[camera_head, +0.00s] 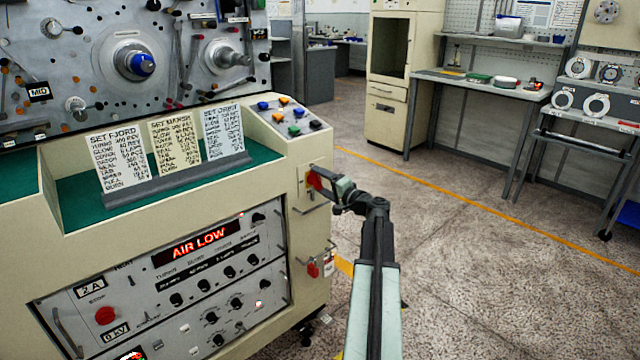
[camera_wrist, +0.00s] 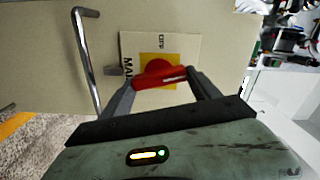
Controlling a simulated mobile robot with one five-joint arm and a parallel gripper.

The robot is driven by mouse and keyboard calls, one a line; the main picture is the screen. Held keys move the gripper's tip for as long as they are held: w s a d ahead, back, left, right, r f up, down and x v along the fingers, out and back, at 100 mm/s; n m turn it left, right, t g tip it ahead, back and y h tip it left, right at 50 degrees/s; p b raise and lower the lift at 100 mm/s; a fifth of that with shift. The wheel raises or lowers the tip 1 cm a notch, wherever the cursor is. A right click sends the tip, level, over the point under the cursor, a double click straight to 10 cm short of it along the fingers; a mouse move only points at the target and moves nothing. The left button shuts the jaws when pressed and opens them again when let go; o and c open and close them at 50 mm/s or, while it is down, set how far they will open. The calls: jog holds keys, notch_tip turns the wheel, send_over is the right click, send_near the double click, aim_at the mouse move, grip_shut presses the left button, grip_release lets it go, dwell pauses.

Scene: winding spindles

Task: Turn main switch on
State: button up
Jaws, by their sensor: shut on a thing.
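The main switch (camera_wrist: 158,76) is a red rotary handle on a yellow plate, set in a pale label panel (camera_wrist: 133,48) marked "MA..." and "OFF". It shows in the wrist view on the side of the cream machine cabinet. My gripper (camera_wrist: 160,82) is shut on the red handle, with one dark finger on each side of it. In the head view the red handle (camera_head: 313,180) shows at the cabinet's right side, with my gripper (camera_head: 322,178) at it. The fingers hide part of the handle there.
A metal bar handle (camera_wrist: 88,60) stands left of the switch in the wrist view. A second red knob (camera_head: 313,270) with a tag sits lower on the cabinet side. The display (camera_head: 198,243) reads "AIR LOW".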

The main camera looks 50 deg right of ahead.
jog(key=shift+m, duration=1.6)
jog(key=o, duration=1.4)
jog(key=shift+w, duration=0.1)
jog(key=s, duration=0.7)
jog(key=shift+s+a, duration=0.3)
jog(key=shift+s, duration=0.1)
